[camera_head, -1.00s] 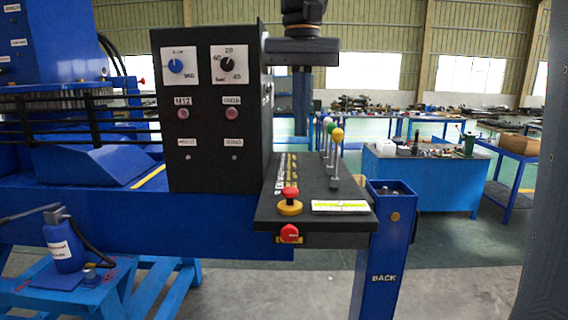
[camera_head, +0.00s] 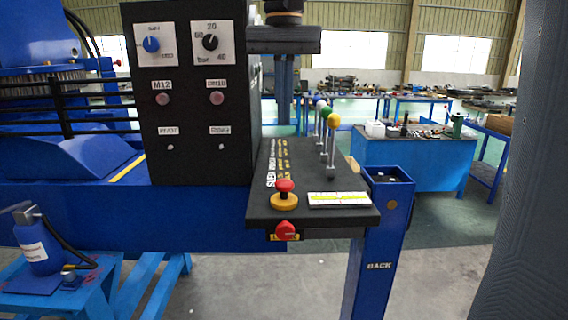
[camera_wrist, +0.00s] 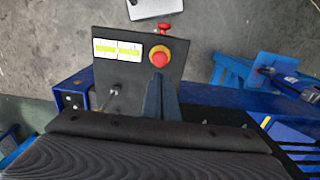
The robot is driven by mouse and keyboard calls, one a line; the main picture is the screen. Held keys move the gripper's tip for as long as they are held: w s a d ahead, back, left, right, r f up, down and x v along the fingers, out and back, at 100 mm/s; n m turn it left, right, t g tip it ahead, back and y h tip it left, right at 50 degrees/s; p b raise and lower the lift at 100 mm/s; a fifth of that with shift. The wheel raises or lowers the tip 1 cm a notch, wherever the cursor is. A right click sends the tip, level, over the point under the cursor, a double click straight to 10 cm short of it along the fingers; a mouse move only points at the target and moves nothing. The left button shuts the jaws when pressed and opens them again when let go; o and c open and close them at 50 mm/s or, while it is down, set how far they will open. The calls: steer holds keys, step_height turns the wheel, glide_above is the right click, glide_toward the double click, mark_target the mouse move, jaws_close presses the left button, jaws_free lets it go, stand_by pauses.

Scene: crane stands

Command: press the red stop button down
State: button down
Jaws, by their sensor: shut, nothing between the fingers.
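The red stop button (camera_head: 285,187) is a red mushroom cap on a yellow base, near the left front of the black sloping control panel (camera_head: 345,213). In the wrist view the red cap (camera_wrist: 158,57) shows within its yellow ring. My gripper (camera_head: 285,122) points down, with its fingers together and nothing between them. In the head view it appears above and behind the button, with a visible gap. In the wrist view my dark fingers (camera_wrist: 159,82) reach up to just below the cap in the picture; I cannot tell the height between them.
A second red knob (camera_head: 285,230) sits on the panel's front edge. Levers with white, green and yellow balls (camera_head: 334,120) rise right of my fingers. A tall black box with dials (camera_head: 190,120) stands left. A yellow-white label (camera_head: 339,199) lies right of the button.

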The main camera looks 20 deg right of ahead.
mark_target(284, 181)
step_height(284, 181, down, 12)
steer(key=p, duration=0.3)
steer(key=shift+r+p, duration=0.2)
steer(key=shift+p, duration=0.1)
steer(key=shift+f, duration=0.1)
steer(key=shift+f, duration=0.1)
steer(key=shift+f, duration=0.95)
steer(key=shift+s, duration=0.1)
steer(key=shift+r, duration=0.3)
step_height(284, 181, up, 14)
